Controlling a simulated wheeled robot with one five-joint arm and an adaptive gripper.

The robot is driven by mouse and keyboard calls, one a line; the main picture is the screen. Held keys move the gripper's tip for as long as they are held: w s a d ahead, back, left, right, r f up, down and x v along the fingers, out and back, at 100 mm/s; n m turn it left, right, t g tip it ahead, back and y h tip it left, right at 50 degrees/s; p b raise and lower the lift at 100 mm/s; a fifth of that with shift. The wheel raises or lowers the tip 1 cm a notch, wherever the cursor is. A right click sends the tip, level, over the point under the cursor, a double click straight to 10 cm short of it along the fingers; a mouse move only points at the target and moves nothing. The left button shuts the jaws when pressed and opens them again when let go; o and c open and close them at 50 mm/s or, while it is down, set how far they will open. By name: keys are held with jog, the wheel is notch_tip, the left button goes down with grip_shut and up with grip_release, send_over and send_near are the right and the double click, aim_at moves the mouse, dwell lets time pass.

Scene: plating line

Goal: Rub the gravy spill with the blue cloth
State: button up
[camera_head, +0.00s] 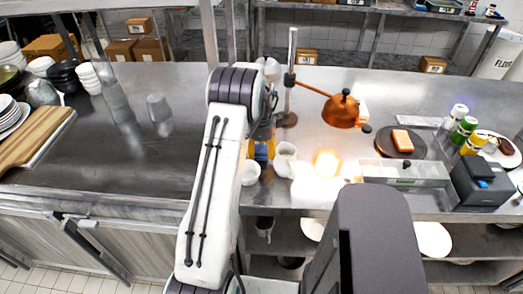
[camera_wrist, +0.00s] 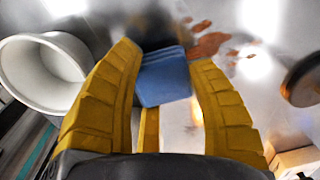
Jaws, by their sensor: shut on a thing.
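The blue cloth (camera_wrist: 163,78) is a folded pad between the yellow fingers of my gripper (camera_wrist: 166,62) in the wrist view. The gripper is shut on it. The gravy spill (camera_wrist: 210,44) shows as red-brown patches on the steel counter, just beyond the cloth and the right finger. Part of it may be hidden behind that finger. I cannot tell whether the cloth touches the counter. In the head view my gripper (camera_head: 262,150) is mostly hidden behind my arm, and the spill is not visible there.
A white round container (camera_wrist: 42,70) stands close to the left finger in the wrist view. The head view shows a white jug (camera_head: 285,161), a copper heat lamp (camera_head: 341,110) and a clear-lidded bin (camera_head: 405,171) to the right. The left counter (camera_head: 100,150) has free room.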

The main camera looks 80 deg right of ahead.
jog(key=shift+f+b, duration=0.4)
jog(key=shift+f, duration=0.15)
jog(key=shift+d, duration=0.1)
jog(key=shift+w+d+r+p, duration=0.1)
jog(key=shift+d+p, duration=0.65)
jog(key=shift+d, duration=0.65)
jog(key=shift+w+d+f+p, duration=0.1)
jog(key=shift+d+p, duration=0.35)
jog(key=shift+d, duration=0.65)
jog(key=shift+w+d+f+p, duration=0.1)
jog(key=shift+d+p, duration=0.3)
jog(key=shift+d, duration=0.7)
jog(key=shift+a, duration=0.1)
